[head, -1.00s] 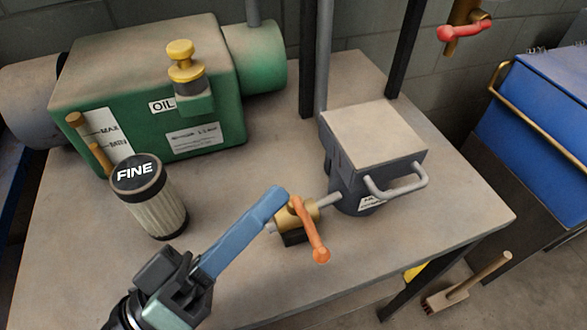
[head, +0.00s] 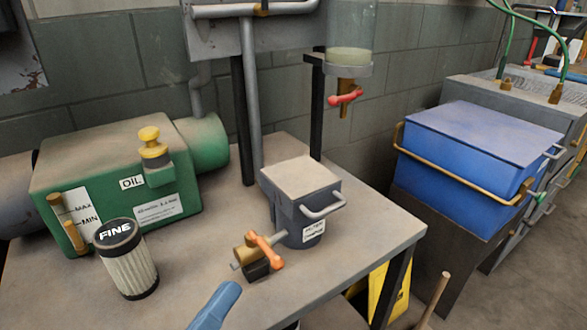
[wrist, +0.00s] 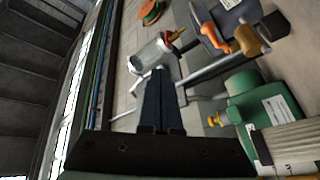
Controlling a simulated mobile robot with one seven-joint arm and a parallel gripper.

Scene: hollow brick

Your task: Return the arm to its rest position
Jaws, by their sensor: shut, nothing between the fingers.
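My gripper (head: 222,296) shows only as a blue finger tip at the bottom edge of the head view. The rest of the gripper and arm is out of that frame. In the wrist view my gripper (wrist: 158,76) is shut, its dark fingers together with nothing between them. In the head view, the fingertip is in front of the brass valve (head: 247,257) with the orange lever (head: 264,250), with a gap of bare table between them. The wrist view is turned sideways, and the glass bowl (wrist: 150,57) shows beyond the fingertips.
On the table (head: 350,240) stand a green oil unit (head: 95,180), a filter labelled FINE (head: 128,270) and a grey lidded box (head: 305,205). The glass bowl (head: 350,25) with a red tap hangs behind. A blue box (head: 460,160) stands right. The table's right front is clear.

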